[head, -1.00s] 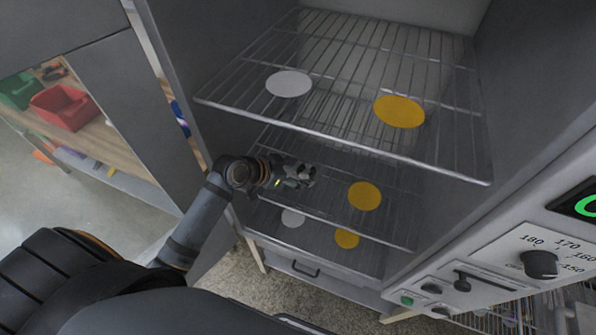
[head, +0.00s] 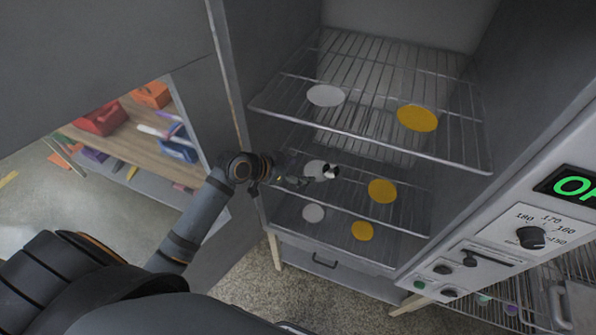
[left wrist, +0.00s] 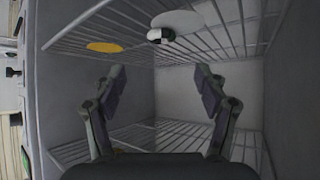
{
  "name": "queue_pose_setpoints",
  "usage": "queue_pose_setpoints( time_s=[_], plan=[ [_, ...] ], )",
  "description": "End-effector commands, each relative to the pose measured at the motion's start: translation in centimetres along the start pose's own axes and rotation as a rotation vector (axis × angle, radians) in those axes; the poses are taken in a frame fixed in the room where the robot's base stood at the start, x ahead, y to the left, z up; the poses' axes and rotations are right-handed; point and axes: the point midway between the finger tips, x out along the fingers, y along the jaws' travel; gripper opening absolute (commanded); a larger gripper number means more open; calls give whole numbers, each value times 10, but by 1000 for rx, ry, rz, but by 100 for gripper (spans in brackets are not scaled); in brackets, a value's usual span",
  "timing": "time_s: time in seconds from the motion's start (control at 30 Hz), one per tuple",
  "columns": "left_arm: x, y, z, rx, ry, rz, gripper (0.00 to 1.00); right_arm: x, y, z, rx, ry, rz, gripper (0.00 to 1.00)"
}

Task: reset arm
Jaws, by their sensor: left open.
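My left gripper (head: 298,181) reaches into the open side of the oven cabinet at the middle rack. In the left wrist view its two fingers (left wrist: 160,80) are spread apart with nothing between them. A small black-and-white object (head: 331,171) lies at the white disc (head: 315,168) on the middle rack, just beyond the fingertips and apart from them. It also shows in the left wrist view, against the white disc. My right gripper is not in view.
The upper rack (head: 357,125) carries a white disc (head: 325,95) and a yellow disc (head: 417,118) above the arm. More discs lie lower down. A control panel (head: 515,240) is at right. A shelf with coloured bins (head: 101,119) stands left behind a grey panel.

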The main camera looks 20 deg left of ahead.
Motion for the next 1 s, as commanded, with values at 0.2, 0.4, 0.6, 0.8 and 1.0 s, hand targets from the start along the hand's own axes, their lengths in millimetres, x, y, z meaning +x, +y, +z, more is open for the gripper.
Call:
queue_pose_setpoints(
  time_s=[0.2,0.4,0.6,0.8,1.0],
  plan=[
    [0,0,0,0,0,0,73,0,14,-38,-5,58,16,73],
    [-2,10,14,-13,-43,-4,73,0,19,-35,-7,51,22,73],
    [-31,47,79,-115,-273,-88,73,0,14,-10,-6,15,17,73],
    [-80,65,130,-251,-472,-239,73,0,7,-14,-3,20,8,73],
    [-133,75,164,-391,-619,-403,73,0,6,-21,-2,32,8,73]
  ],
)
